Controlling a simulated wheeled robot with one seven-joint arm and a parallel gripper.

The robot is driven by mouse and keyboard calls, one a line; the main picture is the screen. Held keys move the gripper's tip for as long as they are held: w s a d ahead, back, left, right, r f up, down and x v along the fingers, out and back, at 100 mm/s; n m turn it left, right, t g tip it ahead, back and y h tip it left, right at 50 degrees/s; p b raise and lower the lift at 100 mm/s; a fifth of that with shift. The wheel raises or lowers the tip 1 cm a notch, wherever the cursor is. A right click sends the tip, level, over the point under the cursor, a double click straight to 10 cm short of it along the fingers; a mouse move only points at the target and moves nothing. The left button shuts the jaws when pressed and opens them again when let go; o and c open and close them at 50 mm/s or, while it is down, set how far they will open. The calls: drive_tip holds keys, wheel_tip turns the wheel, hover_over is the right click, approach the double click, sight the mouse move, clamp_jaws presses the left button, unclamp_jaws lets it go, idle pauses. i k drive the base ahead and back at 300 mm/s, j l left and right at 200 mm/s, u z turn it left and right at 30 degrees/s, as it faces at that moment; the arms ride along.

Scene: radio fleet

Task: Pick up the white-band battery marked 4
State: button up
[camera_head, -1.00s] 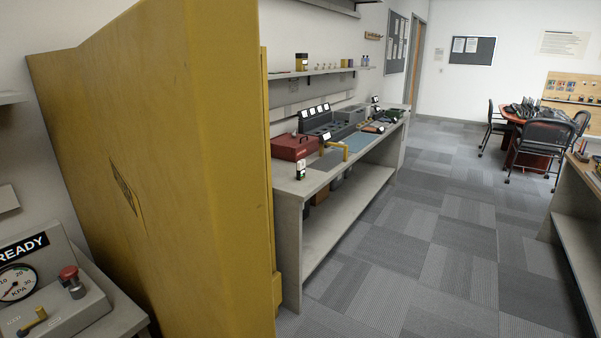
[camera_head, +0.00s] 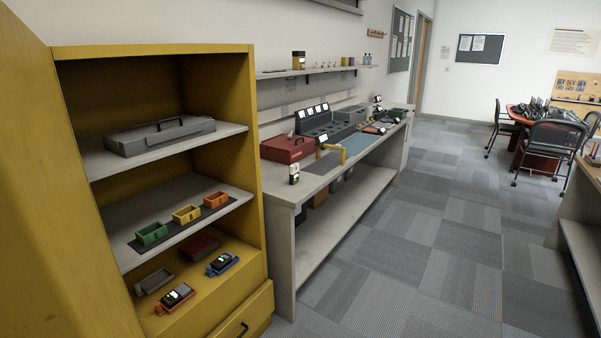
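No battery with a readable 4 shows. Two dark devices with white patches lie on the cabinet's bottom level, one in an orange-red holder (camera_head: 175,299) and one in a blue holder (camera_head: 222,264). A small upright black item with white and green patches (camera_head: 294,174) stands at the near end of the workbench. These are too small to tell whether any is the white-band battery. My gripper is not in view.
The yellow cabinet (camera_head: 258,150) stands open, its door (camera_head: 60,200) at the left. Its shelves hold a grey case (camera_head: 160,137) and green (camera_head: 151,233), yellow (camera_head: 186,214) and orange (camera_head: 215,199) bins. A red case (camera_head: 287,148) sits on the workbench. The carpet (camera_head: 400,240) is clear.

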sight(294, 168)
drive_tip(key=i, duration=1.95)
drive_tip(key=i+z, duration=0.15)
drive_tip(key=i, duration=0.55)
drive_tip(key=i+j+z, duration=0.1)
drive_tip(key=i, duration=0.6)
drive_tip(key=j, duration=0.1)
